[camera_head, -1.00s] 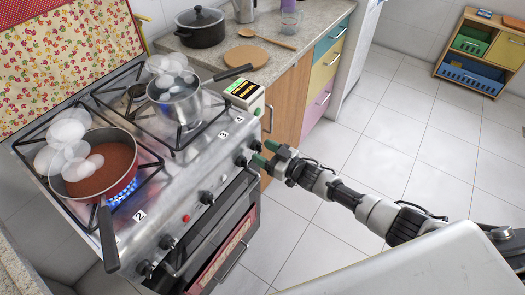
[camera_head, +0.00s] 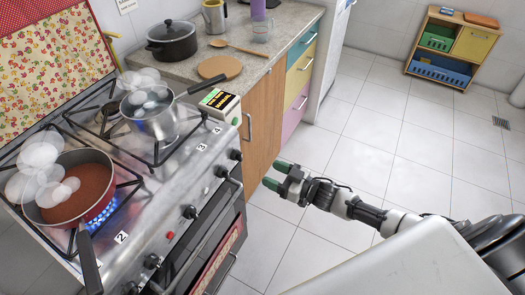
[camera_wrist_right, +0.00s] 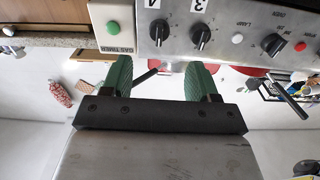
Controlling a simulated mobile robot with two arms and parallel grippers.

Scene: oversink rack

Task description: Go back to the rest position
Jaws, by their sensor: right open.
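My right gripper (camera_head: 275,174) is open and empty in front of the stove, with green fingertips apart. In the right wrist view its two green fingers (camera_wrist_right: 158,78) stand apart with nothing held between them. The stove (camera_head: 180,185) is to its left, its knobs facing the gripper; a gap shows between them. Knobs 4 and 3 also show in the right wrist view (camera_wrist_right: 179,35). My left gripper is not in view.
A red pan (camera_head: 75,200) steams over a blue flame; a steel saucepan (camera_head: 155,122) steams behind it. A gas timer (camera_head: 220,104) sits beside the stove. A black pot (camera_head: 172,42) stands on the counter (camera_head: 265,65). The tiled floor (camera_head: 390,130) at right is open.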

